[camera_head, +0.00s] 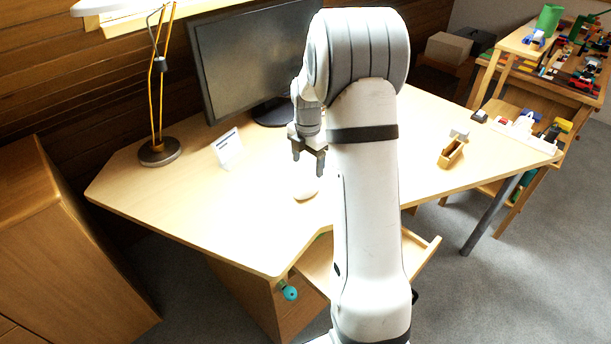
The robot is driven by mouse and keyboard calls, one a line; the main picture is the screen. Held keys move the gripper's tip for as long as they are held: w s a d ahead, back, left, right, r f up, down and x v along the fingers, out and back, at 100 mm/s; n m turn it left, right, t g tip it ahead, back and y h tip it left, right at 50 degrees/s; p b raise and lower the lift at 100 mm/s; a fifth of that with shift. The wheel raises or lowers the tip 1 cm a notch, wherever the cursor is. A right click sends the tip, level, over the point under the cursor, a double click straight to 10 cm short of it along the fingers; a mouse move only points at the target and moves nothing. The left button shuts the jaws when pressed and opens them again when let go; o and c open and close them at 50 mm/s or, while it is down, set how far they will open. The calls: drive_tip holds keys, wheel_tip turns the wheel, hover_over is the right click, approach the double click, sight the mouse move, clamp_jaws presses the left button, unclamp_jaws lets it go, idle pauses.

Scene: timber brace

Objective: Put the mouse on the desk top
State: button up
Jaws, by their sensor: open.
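A pale, whitish mouse (306,192) lies on the light wood desk top (220,205), left of my arm. Part of it may be hidden by my arm. My gripper (308,170) is open and points down, a little above the mouse and apart from it. Its dark fingers hold nothing.
A monitor (255,55) and a lamp (160,150) stand at the back of the desk. A white card (228,147) stands left of my gripper. A tape dispenser (452,152) is at the right. An open drawer (415,258) juts out below. The desk's left part is clear.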

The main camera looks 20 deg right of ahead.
drive_tip(key=s+a+r+m+t, duration=0.1)
drive_tip(key=s+a+r+m, duration=0.6)
drive_tip(key=s+r+m, duration=0.4)
drive_tip(key=s+a+m, duration=0.2)
drive_tip(key=s+m, duration=0.3)
drive_tip(key=s, duration=0.2)
drive_tip(key=s+a+m+t, duration=0.1)
drive_tip(key=s+a+m, duration=0.2)
drive_tip(key=s+m, duration=0.3)
drive_tip(key=shift+s+a+r, duration=0.25)
drive_tip(key=shift+s+r, duration=0.1)
drive_tip(key=shift+s, duration=0.85)
